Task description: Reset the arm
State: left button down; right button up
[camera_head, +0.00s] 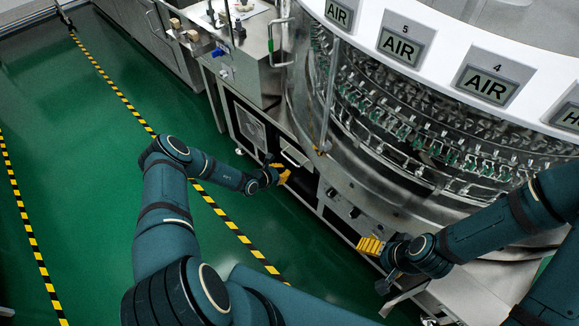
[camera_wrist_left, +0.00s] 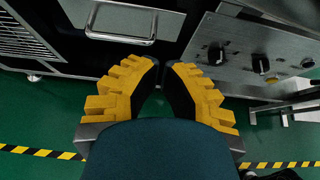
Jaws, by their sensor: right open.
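My left gripper (camera_head: 283,174) has yellow fingers and hangs low in front of the machine's lower cabinet in the head view. In the left wrist view its two yellow stepped fingers (camera_wrist_left: 161,72) lean towards each other with a narrow gap at the tips. Nothing shows between them, and I cannot tell how far they are parted. My right gripper (camera_head: 370,245) has yellow fingers too and is open, beside the machine's lower front. Both arms are bent and reach forward and down.
The round metal washer (camera_head: 400,130) with AIR labels fills the right. A control panel with knobs (camera_wrist_left: 262,65) and a cabinet handle (camera_wrist_left: 120,38) are close to the left gripper. The green floor (camera_head: 75,165) with yellow-black tape is clear at the left.

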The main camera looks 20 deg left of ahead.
pick_arm(q)
jog(key=shift+s+a+r, duration=0.15)
jog(key=shift+s, duration=0.15)
jog(key=s+d+r+m+g+h, duration=0.2)
jog(key=s+d+r+m+g, duration=0.15)
jog(key=s+d+m, duration=0.35)
jog(key=s+d+r+m+g+h, duration=0.1)
jog(key=s+d+r+m+g, duration=0.1)
jog(key=s+d+m+g, duration=0.45)
jog(key=s+d+r+m+y, duration=0.3)
jog(key=s+d+r+m, duration=0.2)
jog(key=s+r+m, duration=0.6)
jog(key=shift+s+r+m+t+y, duration=0.4)
jog(key=shift+r+m, duration=0.5)
jog(key=shift+m, duration=1.65)
